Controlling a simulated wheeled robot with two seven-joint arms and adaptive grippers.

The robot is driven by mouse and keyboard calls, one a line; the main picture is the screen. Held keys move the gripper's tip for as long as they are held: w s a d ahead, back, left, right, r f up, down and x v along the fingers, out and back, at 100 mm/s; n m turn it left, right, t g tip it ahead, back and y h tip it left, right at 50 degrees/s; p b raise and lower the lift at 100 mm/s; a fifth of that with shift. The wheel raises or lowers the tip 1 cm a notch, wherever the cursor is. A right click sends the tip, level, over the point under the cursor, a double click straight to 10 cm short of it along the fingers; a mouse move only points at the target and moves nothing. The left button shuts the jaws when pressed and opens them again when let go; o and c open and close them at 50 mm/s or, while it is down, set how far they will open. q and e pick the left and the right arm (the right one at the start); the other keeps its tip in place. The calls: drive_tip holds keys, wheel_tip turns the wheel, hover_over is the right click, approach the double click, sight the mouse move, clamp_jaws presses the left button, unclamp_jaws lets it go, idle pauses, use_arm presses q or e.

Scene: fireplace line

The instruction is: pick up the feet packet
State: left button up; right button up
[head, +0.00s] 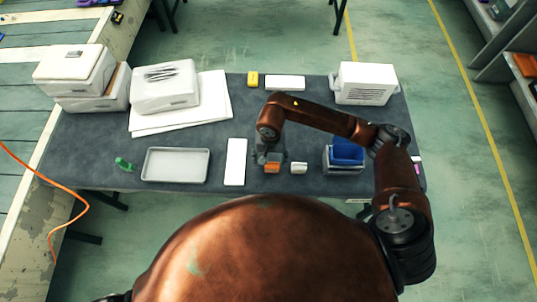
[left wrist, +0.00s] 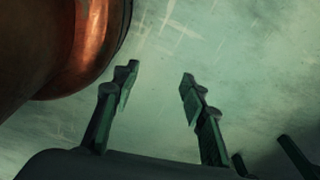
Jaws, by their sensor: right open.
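My right gripper (head: 270,158) is low over the front middle of the grey table (head: 300,206), pointing down. A small orange packet (head: 271,168) shows right at its fingertips; I cannot tell whether they touch it. A small white packet (head: 299,168) lies just right of it, apart from the gripper. No label is readable, so I cannot tell which item is the feet packet. My left gripper (left wrist: 157,92) shows only in the left wrist view. Its fingers are spread with nothing between them, above the greenish floor.
A grey tray (head: 147,165) and a white flat piece (head: 236,161) lie left of the right gripper. A blue bin (head: 347,150) stands to the right. White boxes (head: 165,87) stand at the back left, and a white crate (head: 366,84) at the back right.

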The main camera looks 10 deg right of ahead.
sight(272, 164)
drive_tip(key=shift+w+d+f, duration=0.2)
drive_tip(key=shift+w+f, duration=0.25)
drive_tip(key=shift+f, duration=0.15)
drive_tip(key=f, duration=0.3)
drive_tip(key=shift+s+d+f+p, duration=0.1)
drive_tip(key=shift+d+f+p, duration=0.2)
drive_tip(key=shift+f, duration=1.5)
drive_tip(key=c, duration=0.7)
drive_tip(key=shift+c, duration=1.3)
use_arm(q)
drive_tip(key=shift+s+a+r, duration=0.1)
drive_tip(key=shift+s+r, duration=0.05)
drive_tip(key=shift+s, duration=0.35)
drive_tip(key=shift+s+r, duration=0.15)
drive_tip(key=shift+s, duration=0.3)
use_arm(e)
drive_tip(key=c, duration=0.3)
